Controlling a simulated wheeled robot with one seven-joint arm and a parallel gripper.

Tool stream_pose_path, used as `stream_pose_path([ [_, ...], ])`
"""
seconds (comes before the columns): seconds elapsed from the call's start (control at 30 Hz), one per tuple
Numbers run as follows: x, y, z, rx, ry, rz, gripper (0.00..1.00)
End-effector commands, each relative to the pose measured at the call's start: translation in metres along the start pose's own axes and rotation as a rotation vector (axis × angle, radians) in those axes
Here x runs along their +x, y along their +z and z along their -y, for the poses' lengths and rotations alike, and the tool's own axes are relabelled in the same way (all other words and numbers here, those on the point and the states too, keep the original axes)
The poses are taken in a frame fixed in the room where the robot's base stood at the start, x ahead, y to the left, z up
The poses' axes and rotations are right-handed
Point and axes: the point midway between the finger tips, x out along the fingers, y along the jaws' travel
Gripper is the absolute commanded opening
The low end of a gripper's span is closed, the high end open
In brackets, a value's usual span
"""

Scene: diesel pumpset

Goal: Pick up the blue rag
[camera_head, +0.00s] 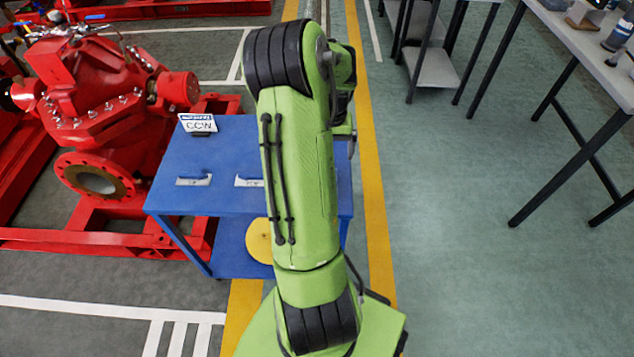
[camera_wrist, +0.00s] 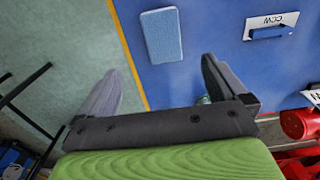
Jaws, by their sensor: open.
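The blue rag (camera_wrist: 162,36) is a light blue, flat rectangle in the wrist view. It lies on the darker blue table top (camera_wrist: 215,25), near the edge beside the yellow floor line. My gripper (camera_wrist: 162,66) is open and empty, with its two dark fingers spread wide. The rag shows ahead of the gap between the fingertips and apart from them. In the head view my green arm reaches over the blue table (camera_head: 165,185). The arm hides the rag and the gripper there.
Two white-grey pieces, one left (camera_head: 194,180) and one near my arm (camera_head: 249,181), lie on the table. A red pump (camera_head: 95,95) stands left. Open floor lies right, before a grey workbench (camera_head: 590,45).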

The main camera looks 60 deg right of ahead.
Motion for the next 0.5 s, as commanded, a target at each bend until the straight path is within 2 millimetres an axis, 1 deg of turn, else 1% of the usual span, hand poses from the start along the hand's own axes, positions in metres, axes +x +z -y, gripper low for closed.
stream_pose_path([
  [0.03,0.019,0.001,0.0,-0.001,0.001,0.005,0.99],
  [0.1,0.037,0.001,0.001,-0.001,0.001,0.004,0.99],
  [0.2,0.058,0.001,0.001,-0.001,0.001,0.003,0.99],
  [0.43,0.08,0.0,0.003,-0.003,-0.001,0.001,0.99],
  [0.5,0.092,0.001,0.004,-0.003,0.0,0.002,0.99],
])
